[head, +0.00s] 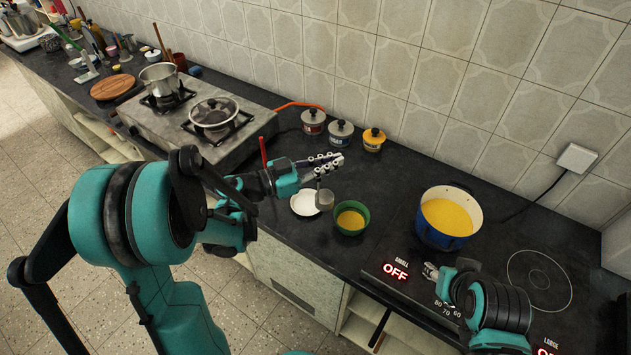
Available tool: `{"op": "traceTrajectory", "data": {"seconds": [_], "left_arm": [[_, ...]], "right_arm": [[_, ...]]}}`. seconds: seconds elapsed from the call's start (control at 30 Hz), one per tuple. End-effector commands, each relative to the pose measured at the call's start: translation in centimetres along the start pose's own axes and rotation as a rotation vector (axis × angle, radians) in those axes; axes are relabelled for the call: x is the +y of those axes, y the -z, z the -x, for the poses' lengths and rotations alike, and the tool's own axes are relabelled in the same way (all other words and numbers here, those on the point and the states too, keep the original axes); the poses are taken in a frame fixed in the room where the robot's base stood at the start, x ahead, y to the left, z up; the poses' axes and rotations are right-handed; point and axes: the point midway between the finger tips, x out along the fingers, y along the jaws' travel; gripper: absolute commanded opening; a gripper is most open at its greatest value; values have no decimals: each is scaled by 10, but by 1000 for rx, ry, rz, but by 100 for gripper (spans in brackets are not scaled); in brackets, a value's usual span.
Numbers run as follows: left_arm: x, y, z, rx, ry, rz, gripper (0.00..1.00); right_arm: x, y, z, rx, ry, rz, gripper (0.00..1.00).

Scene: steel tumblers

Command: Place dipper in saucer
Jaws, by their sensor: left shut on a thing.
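The steel dipper (324,199) hangs from my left gripper (328,164), which is shut on its handle. The dipper's cup hangs at the right edge of the white saucer (302,208) and hides part of it. I cannot tell whether the cup touches the saucer. The saucer lies on the dark counter, beside a green bowl (351,230) of yellow liquid. My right gripper (430,270) is low over the front of the cooktop, apart from the dipper and saucer. Its fingers are too small to tell whether they are open.
A blue pot (445,241) of yellow liquid stands on the cooktop at the right. Several lidded canisters (341,133) stand along the wall behind my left gripper. A gas stove (168,127) with pans is at the left. The counter between canisters and pot is clear.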

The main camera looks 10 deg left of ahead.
Motion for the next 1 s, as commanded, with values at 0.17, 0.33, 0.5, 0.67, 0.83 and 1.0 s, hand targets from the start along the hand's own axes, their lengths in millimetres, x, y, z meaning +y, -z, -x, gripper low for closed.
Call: {"op": "traceTrajectory", "data": {"seconds": [0.17, 0.33, 0.5, 0.67, 0.83, 1.0], "left_arm": [[-45, -32, 11, 0, 3, 0, 0], [-74, -48, 17, 0, 0, 0, 0], [-83, -54, 20, 0, -1, 0, 0], [-83, -73, 20, 0, -2, 0, 0], [-83, -94, 20, 0, -2, 0, 0], [-83, -92, 20, 0, -2, 0, 0]], "right_arm": [[0, -11, -16, 0, 0, 0, 40], [0, -16, -23, 0, 0, 0, 40], [0, -18, -25, 0, 0, 0, 40], [0, -24, -33, 0, 0, 0, 40], [0, -29, -41, 0, 0, 0, 40], [0, -28, -39, 0, 0, 0, 40]]}}
